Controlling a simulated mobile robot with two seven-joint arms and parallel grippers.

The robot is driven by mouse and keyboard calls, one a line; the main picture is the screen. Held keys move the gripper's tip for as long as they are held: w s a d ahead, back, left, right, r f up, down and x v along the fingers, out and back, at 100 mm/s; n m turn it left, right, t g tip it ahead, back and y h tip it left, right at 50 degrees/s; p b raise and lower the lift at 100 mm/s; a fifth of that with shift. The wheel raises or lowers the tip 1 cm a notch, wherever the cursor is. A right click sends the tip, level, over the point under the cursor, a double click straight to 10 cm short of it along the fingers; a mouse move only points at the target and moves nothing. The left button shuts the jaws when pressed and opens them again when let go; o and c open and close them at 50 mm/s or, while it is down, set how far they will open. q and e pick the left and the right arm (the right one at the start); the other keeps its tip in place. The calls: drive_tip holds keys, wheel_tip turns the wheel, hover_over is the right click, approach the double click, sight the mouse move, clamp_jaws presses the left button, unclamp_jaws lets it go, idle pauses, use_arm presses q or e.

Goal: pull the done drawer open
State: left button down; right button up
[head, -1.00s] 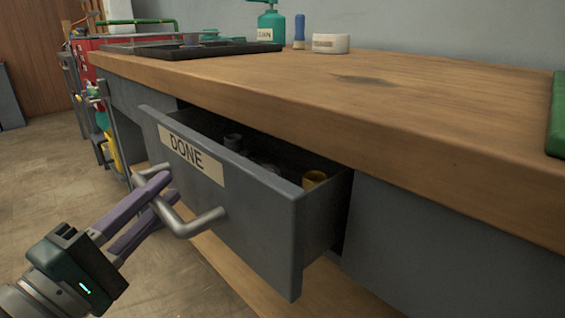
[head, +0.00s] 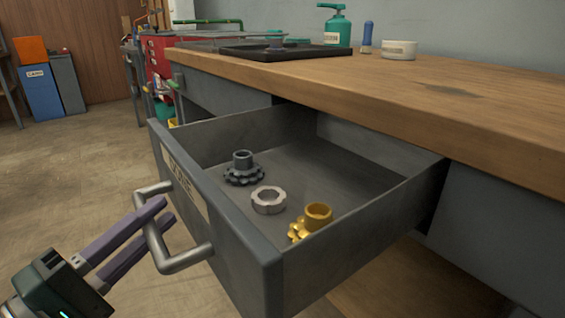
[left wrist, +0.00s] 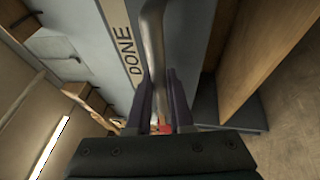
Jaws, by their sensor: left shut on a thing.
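The grey done drawer (head: 225,238) is pulled well out from under the wooden bench in the head view. Its DONE label (head: 186,184) is on the front, and the label (left wrist: 120,40) also shows in the left wrist view. My left gripper (head: 156,212) has its purple fingers shut on the drawer's metal bar handle (head: 185,260). In the left wrist view the handle (left wrist: 153,45) runs between the fingers (left wrist: 160,85). Inside the drawer lie a dark gear (head: 243,170), a pale ring (head: 268,200) and a brass gear (head: 315,216). My right gripper is not in view.
The wooden bench top (head: 400,95) bears a black tray (head: 270,50), a green pump bottle (head: 336,28), a blue-handled item (head: 367,38) and a white round container (head: 399,50). A red cabinet (head: 160,65) and a blue bin (head: 40,90) stand farther back. Floor at left is clear.

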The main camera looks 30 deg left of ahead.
use_arm(q)
drive_tip(key=c, duration=0.8)
unclamp_jaws()
drive_tip(key=shift+s, duration=0.1)
drive_tip(key=s+f, duration=0.1)
drive_tip(key=s, duration=0.8)
drive_tip(key=shift+s+f, duration=0.3)
drive_tip(key=shift+f, duration=0.1)
